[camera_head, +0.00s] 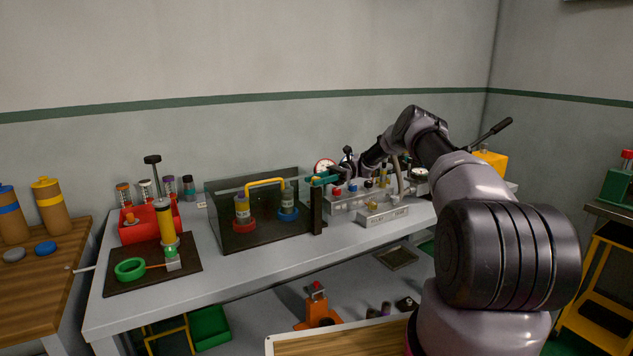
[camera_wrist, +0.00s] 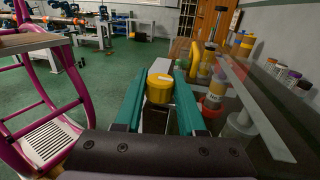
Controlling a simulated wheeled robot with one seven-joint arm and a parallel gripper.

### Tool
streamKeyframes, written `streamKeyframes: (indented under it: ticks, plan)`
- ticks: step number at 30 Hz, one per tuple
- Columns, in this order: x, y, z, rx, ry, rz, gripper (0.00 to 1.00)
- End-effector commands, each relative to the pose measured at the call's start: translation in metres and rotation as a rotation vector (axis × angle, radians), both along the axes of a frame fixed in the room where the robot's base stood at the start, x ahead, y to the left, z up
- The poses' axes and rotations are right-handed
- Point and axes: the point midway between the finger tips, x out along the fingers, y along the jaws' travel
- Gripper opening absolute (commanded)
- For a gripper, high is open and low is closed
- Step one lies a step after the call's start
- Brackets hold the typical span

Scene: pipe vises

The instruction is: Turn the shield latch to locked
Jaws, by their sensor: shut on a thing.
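My gripper (camera_head: 323,178) is at the top of a dark post (camera_head: 316,213) at the right end of the transparent shield (camera_head: 222,222). In the wrist view its teal fingers (camera_wrist: 160,82) are closed on a yellow round knob (camera_wrist: 159,90), which looks like the shield latch. In the head view the knob is hidden by the gripper. I cannot read whether the latch is at locked or unlocked. Behind the shield, a yellow bent pipe (camera_head: 265,182) stands between a red-based vise (camera_head: 243,222) and a blue-based vise (camera_head: 288,213).
Gauges and valves on a grey manifold (camera_head: 350,200) stand right of the post. A dark mat (camera_head: 120,300) with a yellow cylinder and green ring lies left. Several small jars (camera_head: 145,188) stand at the back left. The bench front edge is clear.

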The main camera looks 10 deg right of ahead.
Motion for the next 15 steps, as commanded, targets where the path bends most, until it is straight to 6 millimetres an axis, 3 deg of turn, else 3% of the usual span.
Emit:
streamKeyframes:
  ticks: [15]
  plan:
    - [0.0003,0.0001,0.0016,0.003,-0.001,0.051,0.0]
